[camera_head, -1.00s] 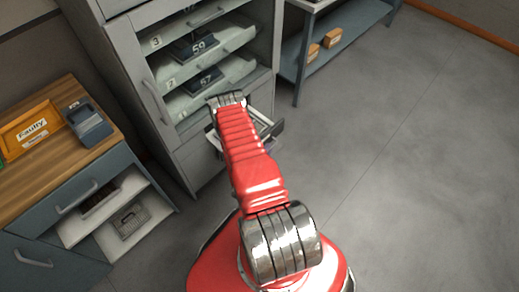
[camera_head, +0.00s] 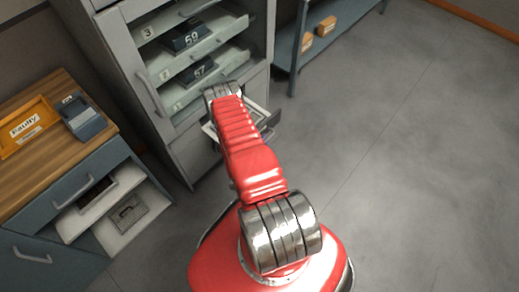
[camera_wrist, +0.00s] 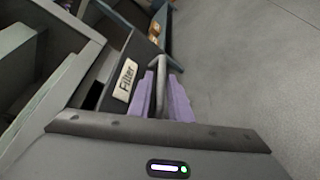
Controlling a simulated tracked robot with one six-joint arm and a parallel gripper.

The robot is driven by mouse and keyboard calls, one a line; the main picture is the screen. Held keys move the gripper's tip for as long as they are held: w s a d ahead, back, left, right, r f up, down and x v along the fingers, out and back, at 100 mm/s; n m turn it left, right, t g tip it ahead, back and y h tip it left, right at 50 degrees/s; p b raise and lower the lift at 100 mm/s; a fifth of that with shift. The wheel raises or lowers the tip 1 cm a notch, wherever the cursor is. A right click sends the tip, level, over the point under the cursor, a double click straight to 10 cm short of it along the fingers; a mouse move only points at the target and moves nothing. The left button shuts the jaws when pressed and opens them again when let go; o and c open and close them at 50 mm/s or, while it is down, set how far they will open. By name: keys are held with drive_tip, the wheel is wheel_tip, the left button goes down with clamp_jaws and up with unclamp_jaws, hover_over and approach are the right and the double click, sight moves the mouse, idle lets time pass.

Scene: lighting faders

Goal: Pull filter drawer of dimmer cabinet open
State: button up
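The filter drawer (camera_wrist: 118,75) is dark-fronted with a white "Filter" label, and stands partly pulled out of the grey dimmer cabinet (camera_head: 115,60). In the head view a strip of its light tray (camera_head: 209,131) shows beside my red arm. Its grey bar handle (camera_wrist: 160,68) lies between the two purple fingers of my gripper (camera_wrist: 162,90). The fingers sit close on both sides of the handle and look shut on it. In the head view my arm hides the fingers and most of the drawer front.
Numbered shelves with dark units (camera_head: 187,36) are above the drawer. A wooden-topped bench (camera_head: 40,165) with open drawers stands at the left. A blue shelf (camera_head: 330,38) with small boxes stands behind right. The floor (camera_head: 410,150) to the right is clear.

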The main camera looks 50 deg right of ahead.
drive_tip(key=v, duration=1.3)
drive_tip(key=shift+a, duration=0.25)
drive_tip(key=shift+s, duration=0.1)
idle(0.4)
